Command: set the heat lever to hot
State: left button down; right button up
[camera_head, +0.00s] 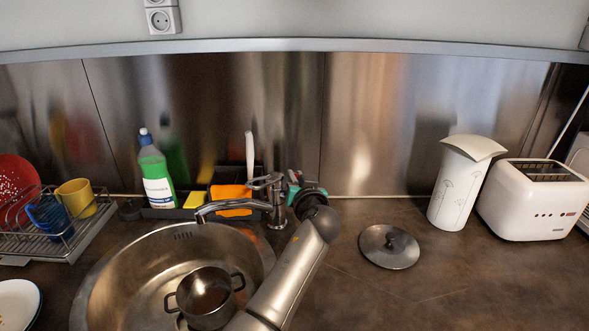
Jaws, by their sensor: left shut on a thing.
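A chrome faucet (278,215) stands behind the round sink, its spout reaching left over the basin. Its heat lever (264,182) is at the top of the faucet body. My left gripper (292,190) is at the right side of the faucet top, with my arm coming up from the bottom of the picture. It is shut on the lever, though its fingertips are small and the contact is partly hidden. My right gripper is not in view.
The steel sink (140,265) holds a pot (206,298). Behind it stand a green soap bottle (155,172) and a caddy. A dish rack (75,240) is at left. A lid (389,247), a white canister (455,190) and a toaster (530,205) are at right.

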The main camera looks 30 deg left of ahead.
pick_arm(q)
jog(key=shift+w+f+m+g+h+p, duration=0.2)
jog(key=shift+w+m+g+h+p, duration=0.3)
jog(key=shift+g+p, duration=0.6)
jog(key=shift+w+f+m+g+h+p, duration=0.25)
jog(key=shift+w+m+g+p, duration=0.45)
jog(key=shift+p, duration=0.55)
jog(key=c, duration=1.2)
grip_release()
jog(key=shift+f, duration=0.1)
jog(key=shift+o, duration=0.2)
